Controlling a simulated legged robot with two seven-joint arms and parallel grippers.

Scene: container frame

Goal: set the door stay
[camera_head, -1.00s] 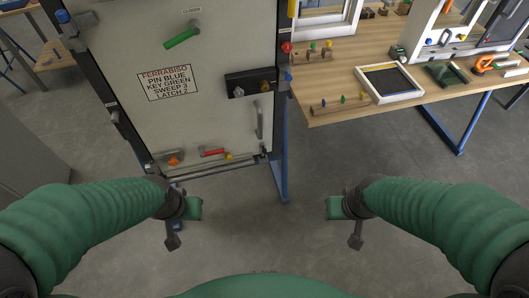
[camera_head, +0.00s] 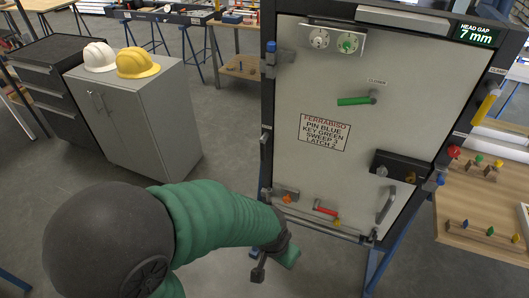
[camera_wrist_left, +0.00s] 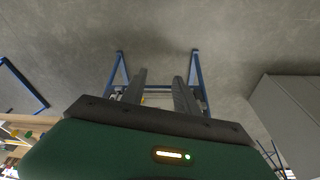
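A pale upright door panel (camera_head: 321,180) in a dark frame stands right of centre in the head view. Near its bottom are a grey bracket with an orange knob (camera_head: 287,198), a red-handled bar (camera_head: 326,210) and a grey pull handle (camera_head: 386,206). I cannot tell which part is the stay. My right gripper is out of view.
The door also bears two dials (camera_head: 333,40), a green lever (camera_head: 355,100), a printed label (camera_head: 324,132) and a black lock box (camera_head: 400,172). A grey cabinet (camera_head: 150,120) with two helmets stands left. A wooden bench (camera_head: 470,215) stands right. Floor between cabinet and door is clear.

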